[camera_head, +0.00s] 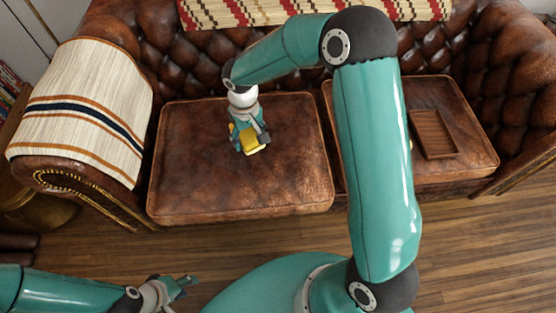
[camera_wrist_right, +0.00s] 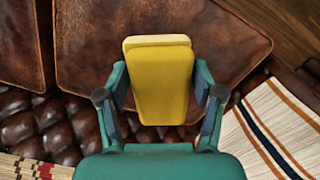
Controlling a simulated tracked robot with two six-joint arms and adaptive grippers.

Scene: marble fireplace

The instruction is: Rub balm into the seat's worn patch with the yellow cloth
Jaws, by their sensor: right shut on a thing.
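The brown leather sofa has two seat cushions. My right gripper (camera_head: 250,138) is over the left seat cushion (camera_head: 290,150), shut on the yellow cloth (camera_head: 256,145). In the right wrist view the cloth (camera_wrist_right: 162,85) is a thick folded pad between the two fingers. I cannot tell whether it touches the leather. The left cushion has scuffed, lighter areas, but I cannot make out one distinct worn patch. My left gripper (camera_head: 184,286) is low at the left, over the floor in front of the sofa. It looks empty; its fingers are too small to judge.
A brown slatted tray (camera_head: 432,134) lies on the right seat cushion (camera_head: 475,150). A small yellowish thing (camera_head: 411,144) beside it is mostly hidden by my right arm. A striped throw (camera_head: 85,105) covers the left armrest. A patterned blanket (camera_head: 235,12) lies along the backrest. The wood floor (camera_head: 470,235) is clear.

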